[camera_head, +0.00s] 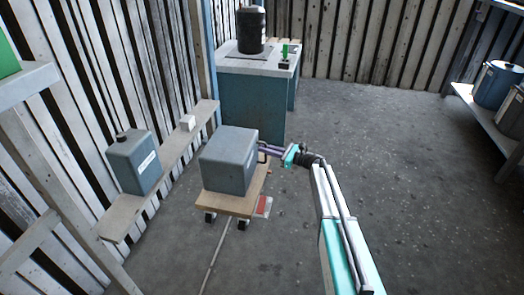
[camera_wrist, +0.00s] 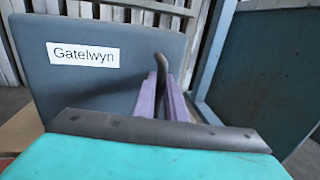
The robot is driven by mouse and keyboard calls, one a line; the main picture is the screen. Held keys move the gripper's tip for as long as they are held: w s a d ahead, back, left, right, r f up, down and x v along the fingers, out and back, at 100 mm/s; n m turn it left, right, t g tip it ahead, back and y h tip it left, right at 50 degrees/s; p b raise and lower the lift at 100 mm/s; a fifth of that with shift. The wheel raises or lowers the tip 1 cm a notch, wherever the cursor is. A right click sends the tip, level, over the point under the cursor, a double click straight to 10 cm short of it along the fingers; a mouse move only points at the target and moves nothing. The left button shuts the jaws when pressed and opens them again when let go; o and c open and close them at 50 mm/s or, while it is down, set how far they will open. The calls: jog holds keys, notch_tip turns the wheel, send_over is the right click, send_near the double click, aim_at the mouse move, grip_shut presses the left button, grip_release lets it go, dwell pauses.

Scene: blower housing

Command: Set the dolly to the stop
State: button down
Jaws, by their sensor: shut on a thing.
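The dolly (camera_head: 232,206) is a wooden platform on dark wheels, standing on the floor near the left wall. A grey box (camera_head: 228,160) sits on it; the box shows a white "Gatelwyn" label in the wrist view (camera_wrist: 125,75). My gripper (camera_head: 262,147) reaches in from the right at the box's side. In the wrist view its purple fingers (camera_wrist: 160,85) are shut on a dark curved handle (camera_wrist: 160,65) in front of the box. A red and white plate (camera_head: 263,207) lies on the floor at the dolly's right edge. I cannot tell whether it is the stop.
A low bench (camera_head: 125,217) along the left wall holds a grey-green canister (camera_head: 134,163) and a small white block (camera_head: 187,122). A blue cabinet (camera_head: 250,105) stands behind the dolly. A thin pale strip (camera_head: 213,262) runs along the floor towards the dolly. Floor at right is clear.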

jog(key=shift+w+d+t, duration=0.3)
jog(key=shift+w+d, duration=0.05)
jog(key=shift+d, duration=0.2)
jog(key=c, duration=1.8)
grip_release()
jog(key=shift+c, duration=0.2)
jog(key=shift+s+a, duration=0.1)
jog(key=shift+a, duration=0.2)
jog(key=shift+s, duration=0.15)
jog(key=shift+p+v, duration=2.7)
jog(key=shift+v, duration=4.15)
jog(key=shift+w+d+r, duration=0.1)
jog(key=shift+w+r, duration=0.05)
jog(key=shift+w, duration=0.05)
